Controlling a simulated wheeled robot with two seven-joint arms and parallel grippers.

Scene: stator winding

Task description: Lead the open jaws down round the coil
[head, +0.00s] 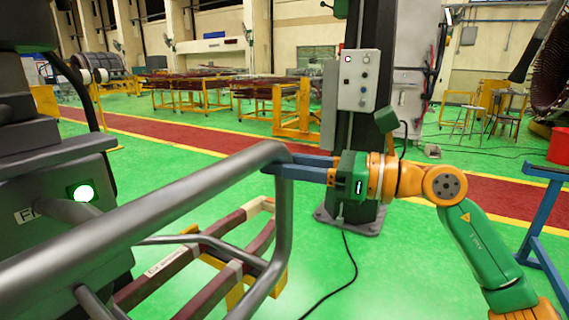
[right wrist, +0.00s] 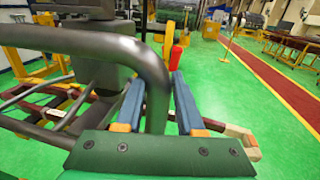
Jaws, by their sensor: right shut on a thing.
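The coil (head: 209,248) is a long dark red bundle with pale bands and a white label, resting low at the lower left on yellow supports. It also shows partly in the right wrist view (right wrist: 78,112), behind the grey rail. My right gripper (head: 283,163) has long blue fingers and is shut on the bent end of the thick grey tube rail (head: 180,200), above and to the right of the coil. In the right wrist view the rail (right wrist: 152,75) passes between the two fingers (right wrist: 155,100). The gripper is apart from the coil. My left gripper is not in view.
A dark machine (head: 50,220) with a lit green button stands at the left. A column with a control box (head: 358,80) stands behind my right gripper. A blue stand (head: 545,215) is at the right edge. Green floor (head: 390,285) is open in the middle, with a black cable across it.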

